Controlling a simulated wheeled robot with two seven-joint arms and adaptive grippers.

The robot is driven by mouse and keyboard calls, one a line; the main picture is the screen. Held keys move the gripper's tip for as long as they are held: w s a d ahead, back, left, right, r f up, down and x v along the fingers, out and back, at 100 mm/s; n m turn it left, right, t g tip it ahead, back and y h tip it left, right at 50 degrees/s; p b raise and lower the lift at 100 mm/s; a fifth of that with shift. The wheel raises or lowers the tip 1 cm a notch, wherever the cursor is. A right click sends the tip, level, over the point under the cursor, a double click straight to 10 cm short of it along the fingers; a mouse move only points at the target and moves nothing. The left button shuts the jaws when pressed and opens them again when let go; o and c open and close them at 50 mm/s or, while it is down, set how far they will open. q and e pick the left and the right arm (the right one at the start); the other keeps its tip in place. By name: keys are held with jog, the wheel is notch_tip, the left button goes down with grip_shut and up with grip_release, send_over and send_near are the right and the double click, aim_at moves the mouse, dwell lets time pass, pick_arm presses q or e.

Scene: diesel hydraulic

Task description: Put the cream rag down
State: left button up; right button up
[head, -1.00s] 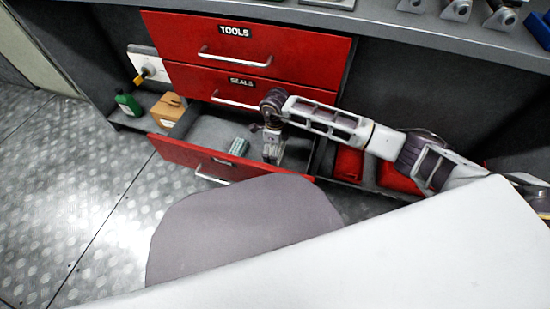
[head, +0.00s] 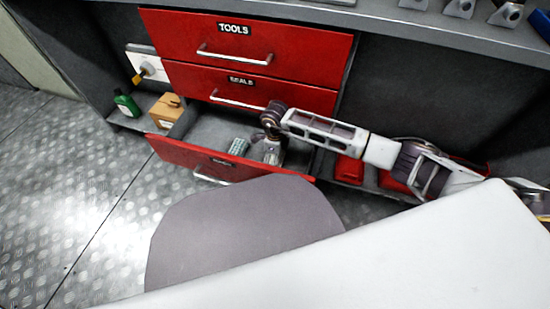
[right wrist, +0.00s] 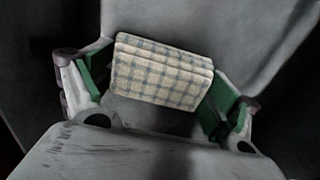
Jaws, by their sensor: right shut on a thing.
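The cream rag (right wrist: 163,72) is a folded, cream cloth with blue-grey checks. In the right wrist view it lies between the green finger pads of my right gripper (right wrist: 160,92), which is shut on it. In the head view my right gripper (head: 271,158) points down inside the open bottom drawer (head: 222,170). The rag cannot be made out there, behind the gripper and the drawer front. A grey surface shows behind the rag in the wrist view; I cannot tell whether the rag touches it. My left gripper is not in view.
A teal object (head: 238,146) lies in the drawer, just left of my right gripper. Closed red drawers (head: 260,50) sit above. A tan box (head: 165,108) and a green bottle (head: 127,104) stand left. Red items (head: 350,170) lie to the right.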

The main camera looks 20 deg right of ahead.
jog(key=shift+f, duration=0.15)
jog(key=o, duration=0.7)
jog(key=shift+o, duration=0.2)
jog(key=shift+b, duration=0.3)
jog(key=shift+r+p, duration=0.55)
jog(key=shift+r, duration=0.4)
jog(key=shift+w+r+p, duration=0.1)
jog(key=shift+r+p, duration=0.75)
jog(key=shift+r, duration=0.8)
pick_arm(q)
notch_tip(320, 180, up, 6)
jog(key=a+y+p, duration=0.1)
jog(key=p, duration=0.2)
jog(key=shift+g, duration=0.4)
pick_arm(e)
notch_tip(320, 180, up, 8)
jog(key=shift+r, duration=0.25)
